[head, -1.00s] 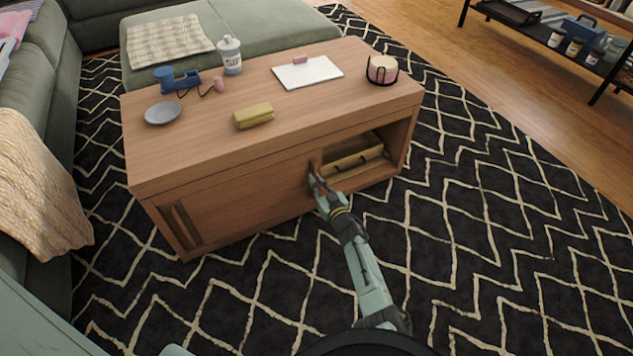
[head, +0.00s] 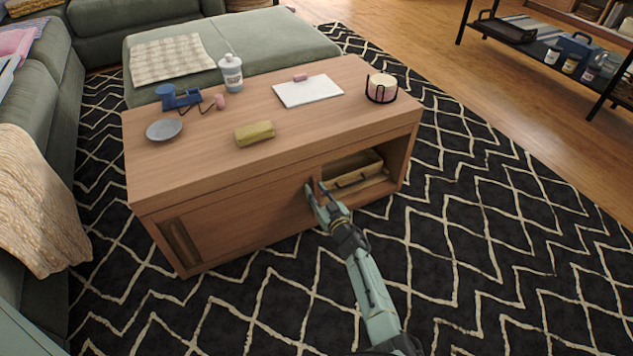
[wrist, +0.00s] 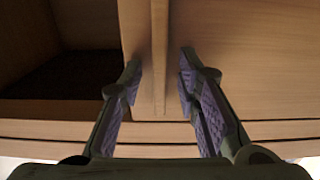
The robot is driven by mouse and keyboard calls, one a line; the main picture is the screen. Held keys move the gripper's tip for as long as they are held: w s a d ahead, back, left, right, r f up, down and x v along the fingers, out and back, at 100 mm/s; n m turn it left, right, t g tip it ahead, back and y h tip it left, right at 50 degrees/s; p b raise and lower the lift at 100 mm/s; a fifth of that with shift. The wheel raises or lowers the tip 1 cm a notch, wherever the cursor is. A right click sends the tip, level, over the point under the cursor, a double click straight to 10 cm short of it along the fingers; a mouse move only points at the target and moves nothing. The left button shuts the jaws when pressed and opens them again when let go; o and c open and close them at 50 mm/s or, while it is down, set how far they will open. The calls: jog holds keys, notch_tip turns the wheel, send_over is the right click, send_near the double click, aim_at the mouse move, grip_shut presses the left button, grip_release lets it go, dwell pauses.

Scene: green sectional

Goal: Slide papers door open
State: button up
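The wooden coffee table (head: 200,170) has a sliding door (head: 250,216) across the left and middle of its front. The compartment to the right of the door is open, and a tray-like box (head: 352,172) sits inside. My gripper (head: 316,188) is at the door's right edge, by the opening. In the wrist view, the fingers of my gripper (wrist: 160,72) are spread on either side of an upright wooden handle strip (wrist: 160,50), with gaps showing on both sides. The dark opening lies left of the fingers there. No papers can be made out.
On the table top are a yellow block (head: 254,133), a grey plate (head: 164,129), a white bottle (head: 231,73), a white board (head: 308,91) and a candle in a black holder (head: 382,87). A green sofa stands behind and left. The patterned rug (head: 480,240) in front and right is clear.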

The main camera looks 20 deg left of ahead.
aim_at(312, 171)
notch_tip(312, 171, up, 6)
jog(key=shift+r, duration=0.25)
dwell(0.4)
